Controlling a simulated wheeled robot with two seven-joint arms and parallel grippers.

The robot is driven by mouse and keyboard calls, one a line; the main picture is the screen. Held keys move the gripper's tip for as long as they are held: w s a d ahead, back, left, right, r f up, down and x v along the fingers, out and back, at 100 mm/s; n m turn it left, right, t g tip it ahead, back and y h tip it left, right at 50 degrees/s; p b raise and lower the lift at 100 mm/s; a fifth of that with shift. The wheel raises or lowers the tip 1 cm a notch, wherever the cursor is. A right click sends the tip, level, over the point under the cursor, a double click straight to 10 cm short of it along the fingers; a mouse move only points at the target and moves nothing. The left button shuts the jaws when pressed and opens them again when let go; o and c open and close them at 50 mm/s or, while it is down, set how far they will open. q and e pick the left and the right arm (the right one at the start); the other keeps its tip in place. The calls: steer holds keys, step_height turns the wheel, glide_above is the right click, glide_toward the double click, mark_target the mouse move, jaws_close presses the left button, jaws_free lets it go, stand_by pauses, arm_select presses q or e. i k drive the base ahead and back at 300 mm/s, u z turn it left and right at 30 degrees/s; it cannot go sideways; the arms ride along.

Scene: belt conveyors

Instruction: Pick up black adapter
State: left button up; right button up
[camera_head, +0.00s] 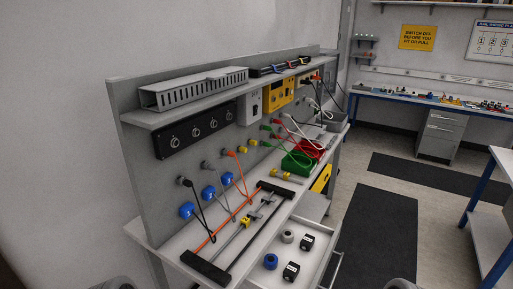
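Two small black blocks with pale markings lie in the open white drawer (315,262) at the lower middle. One black block (291,271) is nearer the front and the other black block (307,242) is farther back. Either could be the black adapter; I cannot tell which. A blue round piece (270,261) and a grey round piece (287,236) lie to their left. Neither of my grippers is clearly in view; only grey rounded parts, probably of my arms, show at the bottom edge.
A black-ended frame with rods (238,232) lies on the bench left of the drawer. Blue plugs (187,209) with cables hang at the back panel (145,190). Green (297,164) and red bins (312,148) stand farther back. Dark floor mat (375,235) lies right of the drawer.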

mark_target(308, 240)
steer(key=k, duration=0.5)
steer(key=z, duration=0.85)
steer(key=i, duration=0.8)
steer(key=u, duration=0.3)
